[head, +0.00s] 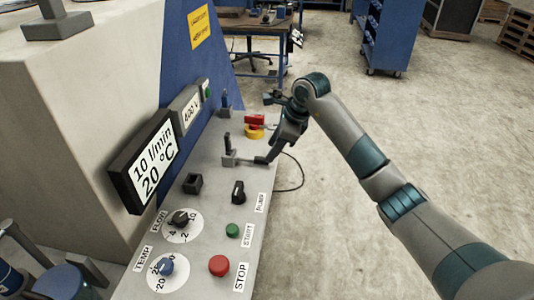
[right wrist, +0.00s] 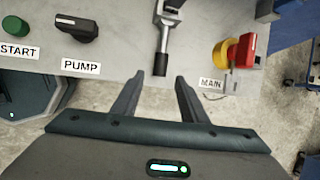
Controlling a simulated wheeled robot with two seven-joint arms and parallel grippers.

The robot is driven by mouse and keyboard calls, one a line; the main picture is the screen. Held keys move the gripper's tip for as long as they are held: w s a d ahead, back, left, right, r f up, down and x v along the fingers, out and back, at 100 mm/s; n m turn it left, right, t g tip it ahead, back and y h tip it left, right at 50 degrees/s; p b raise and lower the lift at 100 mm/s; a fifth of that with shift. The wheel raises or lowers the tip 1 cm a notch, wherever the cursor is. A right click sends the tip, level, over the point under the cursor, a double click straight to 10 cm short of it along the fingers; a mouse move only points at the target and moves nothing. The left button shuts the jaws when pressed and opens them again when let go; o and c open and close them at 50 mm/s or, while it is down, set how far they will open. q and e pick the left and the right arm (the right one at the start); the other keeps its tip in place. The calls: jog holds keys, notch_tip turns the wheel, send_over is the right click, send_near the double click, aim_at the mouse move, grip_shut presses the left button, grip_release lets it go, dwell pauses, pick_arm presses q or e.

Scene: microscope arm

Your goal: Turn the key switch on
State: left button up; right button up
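No part is labelled as a key switch, so I cannot tell surely which it is. A black rotary knob (head: 238,192) labelled PUMP sits on the grey panel (head: 215,210); it also shows in the right wrist view (right wrist: 75,25). A red handle on a yellow base (right wrist: 238,50) is labelled MAIN, and shows farther back in the head view (head: 254,126). My right gripper (right wrist: 160,76) is open at the panel's right edge, between the PUMP and MAIN labels. A metal lever with a dark tip (right wrist: 163,45) points between its fingers. My left gripper is out of view.
A green START button (head: 232,230), a red STOP button (head: 219,265) and two dials (head: 180,218) are on the near panel. A display (head: 148,162) stands at the left. Open floor lies to the right, with a blue cart (head: 385,35) far back.

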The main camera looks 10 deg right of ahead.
aim_at(247, 159)
jog(key=p+x, duration=0.1)
jog(key=x, duration=0.3)
jog(key=shift+x, duration=0.75)
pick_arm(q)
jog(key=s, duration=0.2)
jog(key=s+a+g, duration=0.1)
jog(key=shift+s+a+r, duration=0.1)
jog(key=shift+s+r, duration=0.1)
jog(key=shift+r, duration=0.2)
pick_arm(e)
grip_shut()
